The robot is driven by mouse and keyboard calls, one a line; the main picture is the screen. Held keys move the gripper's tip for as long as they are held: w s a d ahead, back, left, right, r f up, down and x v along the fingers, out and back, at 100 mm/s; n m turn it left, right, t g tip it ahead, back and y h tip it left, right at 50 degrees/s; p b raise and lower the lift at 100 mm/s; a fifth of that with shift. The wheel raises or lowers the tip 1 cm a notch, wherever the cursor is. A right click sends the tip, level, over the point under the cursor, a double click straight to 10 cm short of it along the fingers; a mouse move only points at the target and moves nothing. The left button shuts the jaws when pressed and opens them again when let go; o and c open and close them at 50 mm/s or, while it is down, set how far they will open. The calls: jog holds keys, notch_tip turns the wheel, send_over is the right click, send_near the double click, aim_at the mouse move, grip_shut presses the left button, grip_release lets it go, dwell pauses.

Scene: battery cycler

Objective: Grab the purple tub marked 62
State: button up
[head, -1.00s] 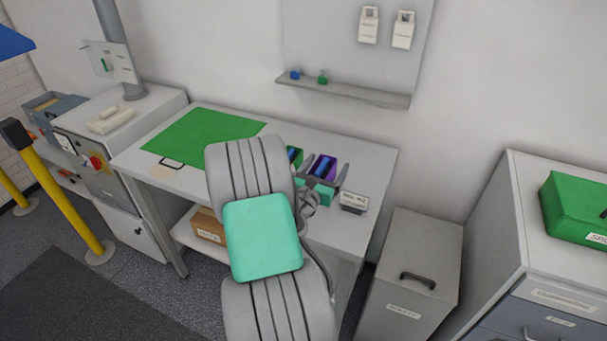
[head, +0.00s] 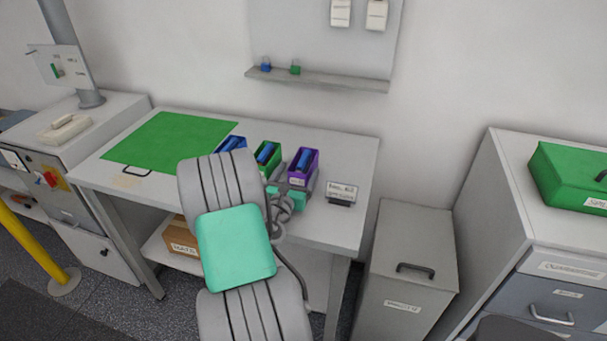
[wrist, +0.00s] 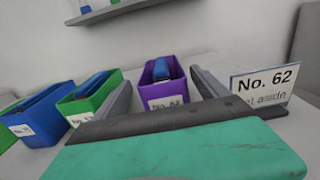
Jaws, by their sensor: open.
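The purple tub (head: 303,168) stands on the grey bench, right of a green tub (head: 266,157) and a blue tub (head: 231,148). In the wrist view the purple tub (wrist: 160,90) has a white label on its front, too blurred to read surely, and a blue item inside. My gripper (head: 290,196) is open in front of the tubs. In the wrist view its two grey fingers reach forward, one to each side of the purple tub, with the tub farther off between them. I see no contact.
A small sign (wrist: 263,84) reading "No. 62" stands right of the purple tub, close to my right finger. A green mat (head: 170,138) covers the bench's left part. A wall shelf (head: 320,80) hangs behind. A grey bin (head: 408,270) stands right of the bench.

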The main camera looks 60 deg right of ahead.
aim_at(304, 161)
jog(key=d, duration=0.2)
jog(key=d+r+p, duration=0.1)
jog(key=d, duration=0.1)
jog(key=shift+w+d+p, duration=0.1)
jog(key=shift+d+p, duration=0.15)
jog(key=shift+p, duration=0.05)
jog(key=shift+w+d+f, duration=0.1)
jog(key=shift+d+f, duration=0.1)
jog(key=shift+d, duration=0.15)
jog(key=shift+c, duration=0.4)
jog(key=c, duration=1.7)
jog(key=shift+r, duration=0.1)
grip_shut()
jog(key=shift+r, duration=0.1)
